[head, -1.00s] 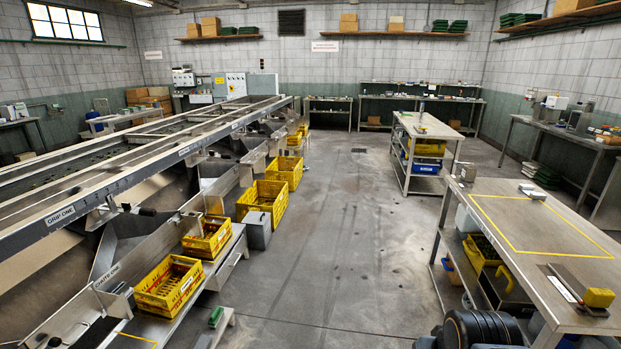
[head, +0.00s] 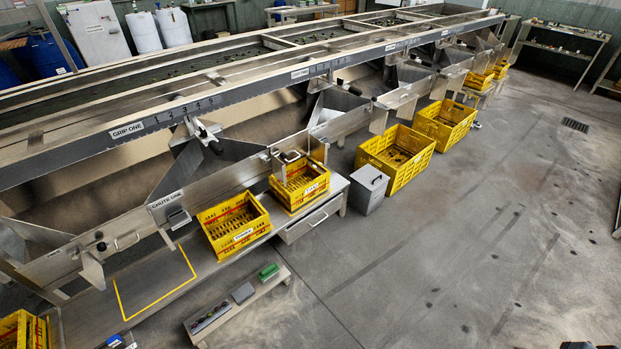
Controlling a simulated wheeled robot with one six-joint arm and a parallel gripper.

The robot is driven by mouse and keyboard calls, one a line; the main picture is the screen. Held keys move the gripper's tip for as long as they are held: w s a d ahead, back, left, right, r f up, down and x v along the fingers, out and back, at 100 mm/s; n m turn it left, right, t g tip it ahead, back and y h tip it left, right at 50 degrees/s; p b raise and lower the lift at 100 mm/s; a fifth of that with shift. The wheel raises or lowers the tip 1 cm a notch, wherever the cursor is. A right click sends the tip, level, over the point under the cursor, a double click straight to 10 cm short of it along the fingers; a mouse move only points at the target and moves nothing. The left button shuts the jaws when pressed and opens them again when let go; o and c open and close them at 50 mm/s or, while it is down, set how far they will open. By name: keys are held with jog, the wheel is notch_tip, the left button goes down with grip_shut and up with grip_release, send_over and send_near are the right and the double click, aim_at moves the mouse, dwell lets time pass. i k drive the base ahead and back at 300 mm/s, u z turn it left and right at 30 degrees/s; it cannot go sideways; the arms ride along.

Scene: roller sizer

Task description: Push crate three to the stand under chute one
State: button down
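A yellow crate with a white label (head: 236,226) sits on the low metal stand (head: 146,267), just right of an empty yellow outline. A second yellow crate (head: 300,187) sits further right on the same bench, by a drawer. The labels are too small to read surely, so I cannot tell which is crate three. The chute one plate (head: 167,198) is on the sizer's side rail, above and behind the outline. The outlined area is bare.
A grey lidded bin (head: 370,190) and larger yellow crates (head: 396,158) stand on the floor further right. A low step (head: 238,304) with small tools lies before the stand. Another yellow crate (head: 22,328) shows at lower left.

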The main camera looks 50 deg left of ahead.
aim_at(241, 237)
jog(key=i, duration=1.65)
jog(key=u, duration=3.35)
jog(key=i, duration=1.65)
jog(key=z, duration=0.05)
